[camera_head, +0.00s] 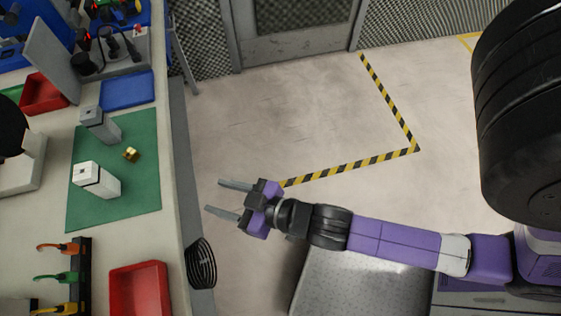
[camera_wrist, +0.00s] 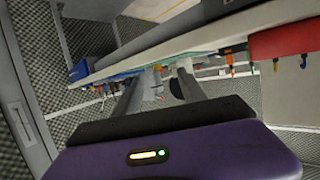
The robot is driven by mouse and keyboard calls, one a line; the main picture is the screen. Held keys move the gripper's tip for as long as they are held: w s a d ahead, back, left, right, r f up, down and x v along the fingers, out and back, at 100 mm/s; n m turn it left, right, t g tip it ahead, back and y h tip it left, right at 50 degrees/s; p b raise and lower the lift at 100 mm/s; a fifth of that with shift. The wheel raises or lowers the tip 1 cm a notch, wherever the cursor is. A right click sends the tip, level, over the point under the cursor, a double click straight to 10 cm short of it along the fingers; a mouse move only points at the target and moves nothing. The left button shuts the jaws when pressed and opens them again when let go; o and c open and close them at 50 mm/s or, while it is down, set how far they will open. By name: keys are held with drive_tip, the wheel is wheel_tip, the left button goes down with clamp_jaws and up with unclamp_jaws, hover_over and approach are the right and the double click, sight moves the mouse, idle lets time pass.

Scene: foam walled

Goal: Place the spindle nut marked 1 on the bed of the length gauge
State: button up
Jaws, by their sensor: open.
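A small brass-coloured nut (camera_head: 131,154) lies on the green mat (camera_head: 142,190) on the workbench at the left. Its mark is too small to read. Two upright grey blocks with pale tops stand on the same mat, one behind the nut (camera_head: 100,125) and one in front of it (camera_head: 97,180). I cannot tell for sure which thing is the length gauge. My gripper (camera_head: 215,196) is open and empty, off the bench's right edge, to the right of the mat and apart from it. In the wrist view its fingers (camera_wrist: 158,82) point towards the bench edge.
On the bench (camera_head: 172,170) are a blue tray (camera_head: 127,89), a red bin (camera_head: 138,290), another red bin (camera_head: 45,93) and a rack of coloured-handled tools (camera_head: 78,275). A black cable coil (camera_head: 201,263) hangs at the bench edge. The floor beyond my arm is clear.

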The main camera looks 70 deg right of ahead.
drive_tip(key=v, duration=1.1)
drive_tip(key=shift+d+r+y, duration=0.3)
drive_tip(key=shift+d+r, duration=0.05)
drive_tip(key=shift+o, duration=0.4)
drive_tip(key=s+d+r, duration=0.1)
drive_tip(key=s+r, duration=0.4)
drive_tip(key=shift+s+r+t, duration=0.3)
drive_tip(key=shift+s, duration=0.1)
drive_tip(key=shift+d, duration=0.1)
